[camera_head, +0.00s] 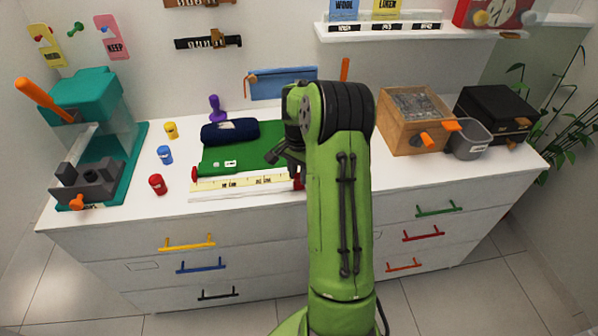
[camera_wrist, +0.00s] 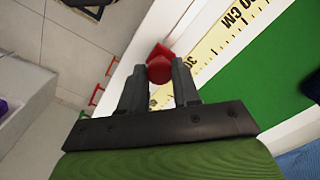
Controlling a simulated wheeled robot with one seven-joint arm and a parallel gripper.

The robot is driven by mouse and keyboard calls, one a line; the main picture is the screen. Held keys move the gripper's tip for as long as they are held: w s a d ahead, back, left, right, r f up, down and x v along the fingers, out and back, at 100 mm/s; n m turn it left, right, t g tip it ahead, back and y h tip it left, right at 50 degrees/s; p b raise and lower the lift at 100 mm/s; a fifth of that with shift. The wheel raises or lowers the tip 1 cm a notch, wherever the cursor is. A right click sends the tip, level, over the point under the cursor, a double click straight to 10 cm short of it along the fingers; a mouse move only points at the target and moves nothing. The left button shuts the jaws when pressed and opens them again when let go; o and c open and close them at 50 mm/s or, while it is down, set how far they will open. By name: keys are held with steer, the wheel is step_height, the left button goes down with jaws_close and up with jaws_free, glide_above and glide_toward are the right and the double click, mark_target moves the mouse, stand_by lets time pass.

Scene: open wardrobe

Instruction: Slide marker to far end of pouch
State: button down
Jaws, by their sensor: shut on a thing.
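A yellow measuring strip (camera_head: 245,182) with black markings lies along the counter's front edge. It also shows in the wrist view (camera_wrist: 228,35). A red marker with a round knob (camera_wrist: 160,68) sits at the strip's edge near the number 30; in the head view a bit of red (camera_head: 299,179) shows at the strip's right end. My gripper (camera_wrist: 159,82) is shut on the red knob, one finger on each side. A dark navy rolled pouch (camera_head: 230,131) lies on the green mat (camera_head: 222,159) behind the strip. My arm hides the mat's right part in the head view.
A red knob (camera_head: 194,173) stands at the strip's left end. Red (camera_head: 157,184), blue (camera_head: 165,154) and yellow (camera_head: 171,130) spools stand left of the mat. A teal press (camera_head: 92,95) stands far left, a wooden box (camera_head: 405,133) right of my arm.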

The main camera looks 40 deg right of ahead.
steer(key=shift+w, duration=0.1)
steer(key=w+a, duration=0.3)
steer(key=a, duration=0.2)
steer(key=w+a+p, duration=0.1)
steer(key=w+a, duration=0.2)
steer(key=a, duration=0.1)
steer(key=w+a+p, duration=0.1)
steer(key=w+a, duration=0.3)
steer(key=a, duration=0.1)
steer(key=shift+a, duration=0.3)
steer(key=c, duration=0.8)
jaws_free()
steer(key=shift+s, duration=0.1)
steer(key=shift+r, duration=0.1)
step_height(320, 180, up, 16)
steer(key=p, duration=0.3)
